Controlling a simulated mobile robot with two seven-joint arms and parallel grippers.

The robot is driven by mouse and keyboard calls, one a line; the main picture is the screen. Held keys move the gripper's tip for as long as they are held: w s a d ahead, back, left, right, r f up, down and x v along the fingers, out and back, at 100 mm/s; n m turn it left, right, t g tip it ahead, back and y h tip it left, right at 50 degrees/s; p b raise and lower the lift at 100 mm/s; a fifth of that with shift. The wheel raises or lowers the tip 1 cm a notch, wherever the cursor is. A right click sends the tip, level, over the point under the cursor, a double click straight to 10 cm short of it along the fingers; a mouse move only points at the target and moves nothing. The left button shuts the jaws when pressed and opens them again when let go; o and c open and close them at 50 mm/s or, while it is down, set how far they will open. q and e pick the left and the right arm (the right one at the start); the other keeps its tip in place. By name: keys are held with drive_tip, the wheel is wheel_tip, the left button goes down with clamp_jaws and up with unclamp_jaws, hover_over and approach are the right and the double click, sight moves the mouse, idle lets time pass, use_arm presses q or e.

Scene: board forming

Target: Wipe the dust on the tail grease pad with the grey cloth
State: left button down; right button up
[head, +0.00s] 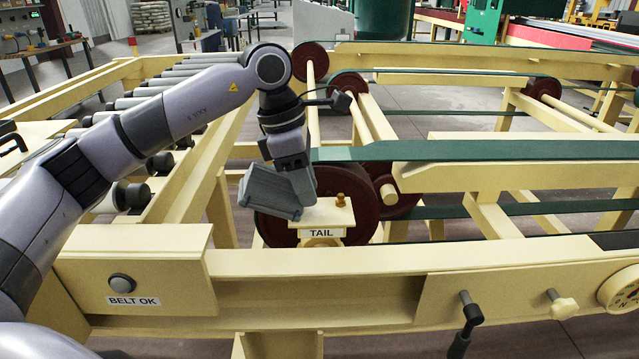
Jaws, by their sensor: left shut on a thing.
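The tail grease pad (325,214) is a cream block with a brass grease fitting (340,200) on top and a label reading TAIL below its front edge. My left gripper (293,178) reaches down from above at the pad's left end. It is shut on the grey cloth (270,192), which looks like a flat, tilted grey slab. The cloth's right edge overlaps the pad's left end in the picture; I cannot tell whether they touch. No dust can be made out at this size, and the pad's left part is partly hidden. My right gripper is out of view.
Dark red pulleys (378,188) and a green belt (470,149) lie right behind the pad. A cream frame beam (330,262) runs in front, with a BELT OK button (122,283), pegs and a cream knob (564,307). Rollers (150,92) stand at the left.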

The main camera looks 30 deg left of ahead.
use_arm(q)
drive_tip(key=shift+s+a, duration=0.15)
drive_tip(key=shift+a, duration=0.1)
wheel_tip(320, 180, up, 6)
drive_tip(key=p, duration=0.5)
idle(0.4)
wheel_tip(320, 180, up, 3)
drive_tip(key=p, duration=0.2)
drive_tip(key=shift+p, duration=0.35)
idle(0.5)
